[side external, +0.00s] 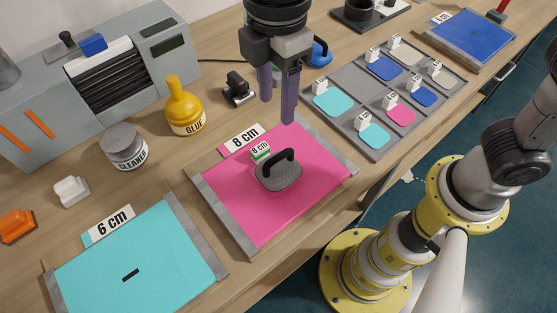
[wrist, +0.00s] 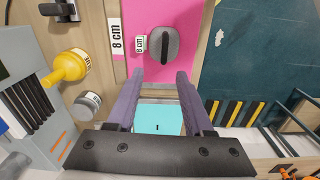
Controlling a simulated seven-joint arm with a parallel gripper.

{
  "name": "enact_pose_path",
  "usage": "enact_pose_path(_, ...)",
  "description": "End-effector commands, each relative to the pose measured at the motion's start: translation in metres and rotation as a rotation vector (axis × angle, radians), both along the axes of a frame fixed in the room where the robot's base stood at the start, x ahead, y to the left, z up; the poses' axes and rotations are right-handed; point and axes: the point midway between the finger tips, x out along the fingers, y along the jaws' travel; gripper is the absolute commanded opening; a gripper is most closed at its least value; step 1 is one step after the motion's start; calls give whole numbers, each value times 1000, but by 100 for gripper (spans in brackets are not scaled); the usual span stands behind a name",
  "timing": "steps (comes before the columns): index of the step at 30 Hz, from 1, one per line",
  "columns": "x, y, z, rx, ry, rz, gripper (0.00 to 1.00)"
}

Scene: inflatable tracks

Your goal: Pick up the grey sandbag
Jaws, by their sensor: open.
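The grey sandbag (side external: 278,175) is a rounded dark grey pad with a black loop handle. It lies on the pink mat (side external: 235,210) between grey end strips. A small white and green "8 cm" tag (side external: 260,150) sits beside it. My gripper (side external: 277,108) is open and empty, above and behind the sandbag in the side view, its purple fingers pointing down. In the wrist view the sandbag (wrist: 163,44) is beyond the fingertips (wrist: 160,76), near the top. The fingers are apart from it.
A cyan mat (side external: 130,265) lies front left. A yellow glue bottle (side external: 184,108) and grey cleaner jar (side external: 123,146) stand left of the pink mat. A grey tray (side external: 345,85) of coloured patches and tags is at the right. A blue mat (side external: 470,38) lies far right.

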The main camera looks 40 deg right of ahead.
Motion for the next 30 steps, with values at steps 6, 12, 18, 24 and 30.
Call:
enact_pose_path(6,-9,8,-19,-11,10,30,52)
enact_pose_path(12,-9,7,-57,-11,10,28,52)
enact_pose_path(18,-8,7,-84,-9,8,27,52)
enact_pose_path(24,-8,6,-96,-9,8,26,52)
enact_pose_path(30,-9,2,-125,-10,9,26,52)
